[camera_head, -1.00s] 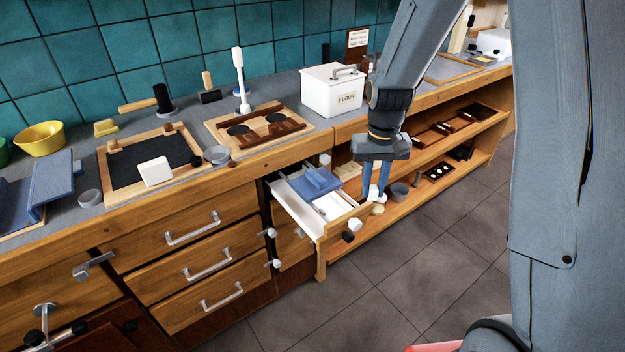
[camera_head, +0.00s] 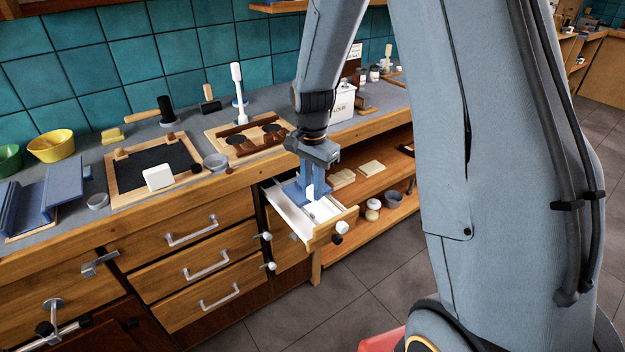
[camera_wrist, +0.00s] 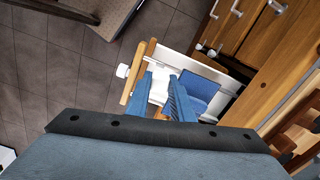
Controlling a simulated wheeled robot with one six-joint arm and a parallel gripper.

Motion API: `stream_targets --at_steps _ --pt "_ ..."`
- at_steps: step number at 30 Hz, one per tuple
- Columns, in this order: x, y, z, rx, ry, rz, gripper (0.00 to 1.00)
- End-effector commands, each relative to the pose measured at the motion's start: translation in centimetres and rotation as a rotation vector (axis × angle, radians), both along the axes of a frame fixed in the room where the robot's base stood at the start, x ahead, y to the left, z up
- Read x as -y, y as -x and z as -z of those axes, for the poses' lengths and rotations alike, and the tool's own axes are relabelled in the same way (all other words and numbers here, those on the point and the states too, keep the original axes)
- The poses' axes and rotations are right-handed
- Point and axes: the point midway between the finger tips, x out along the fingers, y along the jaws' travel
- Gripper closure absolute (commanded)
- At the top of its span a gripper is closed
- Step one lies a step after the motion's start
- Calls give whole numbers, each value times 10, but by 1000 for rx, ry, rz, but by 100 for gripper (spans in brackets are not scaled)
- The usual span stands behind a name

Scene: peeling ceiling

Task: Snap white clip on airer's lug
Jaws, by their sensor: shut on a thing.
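My gripper (camera_head: 311,193) points down over the open drawer (camera_head: 322,236), its blue fingers shut on a small white piece, likely the white clip (camera_head: 310,191). In the wrist view, my gripper (camera_wrist: 163,78) shows the white clip (camera_wrist: 159,91) between the fingers, partly hidden by them. I cannot tell whether it is clear of the drawer floor. A blue item (camera_wrist: 201,90) lies in the drawer beside the fingers; in the head view they mostly hide it. I cannot pick out the airer or its lug in either view.
The drawer front carries a white knob (camera_head: 341,227). An open shelf to the right holds pale flat blocks (camera_head: 371,169) and jars (camera_head: 373,207). The counter above holds a flour box (camera_head: 342,103), a framed dark board (camera_head: 150,166) and a yellow bowl (camera_head: 50,147). Floor in front is clear.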

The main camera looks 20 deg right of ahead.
Motion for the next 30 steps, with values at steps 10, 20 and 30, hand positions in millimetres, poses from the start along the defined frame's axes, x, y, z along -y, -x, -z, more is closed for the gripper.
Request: stream_targets --at_steps 10,20,30 --pt "0 -1 -8 -1 0 254 100" --pt "0 -1 -8 0 0 254 100" --pt "0 -1 4 -2 0 254 100"
